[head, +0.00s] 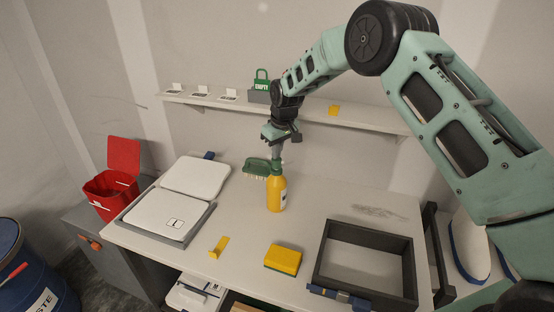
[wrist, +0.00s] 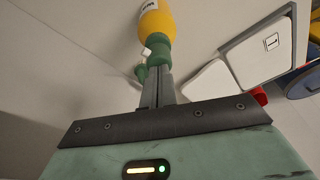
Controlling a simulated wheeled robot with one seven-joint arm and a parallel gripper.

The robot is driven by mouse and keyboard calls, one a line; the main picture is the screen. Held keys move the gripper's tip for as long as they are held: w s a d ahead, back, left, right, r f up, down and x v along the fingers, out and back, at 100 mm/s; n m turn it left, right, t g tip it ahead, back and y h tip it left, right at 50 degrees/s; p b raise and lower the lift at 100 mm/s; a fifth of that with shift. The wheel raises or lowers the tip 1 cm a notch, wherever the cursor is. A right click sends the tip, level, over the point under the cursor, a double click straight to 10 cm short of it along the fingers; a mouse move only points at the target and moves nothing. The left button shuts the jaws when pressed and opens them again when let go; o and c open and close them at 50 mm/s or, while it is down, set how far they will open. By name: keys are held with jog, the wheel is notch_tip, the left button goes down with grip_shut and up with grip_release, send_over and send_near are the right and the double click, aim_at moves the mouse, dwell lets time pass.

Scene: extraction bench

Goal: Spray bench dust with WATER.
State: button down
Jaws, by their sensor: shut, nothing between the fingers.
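A yellow bottle (head: 276,195) with a green spray head stands upright on the bench, near its middle. It also shows in the wrist view (wrist: 155,22), with a white label that I cannot fully read. My gripper (head: 276,160) points down directly above the bottle, its fingertips at the green head. In the wrist view the gripper fingers (wrist: 158,85) are together with nothing between them; whether they touch the head is unclear. A grey dust smudge (head: 380,212) lies on the bench top to the right, behind the dark frame.
A green brush (head: 257,167) lies behind the bottle. A yellow sponge (head: 283,260), a dark open frame (head: 321,262) and a yellow tag (head: 219,246) are in front. A white-lidded case (head: 160,216) is left. A shelf (head: 350,122) holds a green padlock (head: 261,82).

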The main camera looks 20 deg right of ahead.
jog(key=shift+f, duration=0.2)
jog(key=shift+r, duration=0.15)
jog(key=shift+p+v, duration=0.55)
jog(key=shift+v, duration=0.5)
jog(key=shift+w+a+r, duration=0.1)
jog(key=shift+w, duration=0.1)
jog(key=p+v, duration=0.1)
jog(key=v, duration=0.1)
jog(key=p+v, duration=0.1)
jog(key=w+p+v, duration=0.1)
jog(key=v, duration=0.1)
jog(key=shift+a+r, duration=0.2)
jog(key=shift+r, duration=0.3)
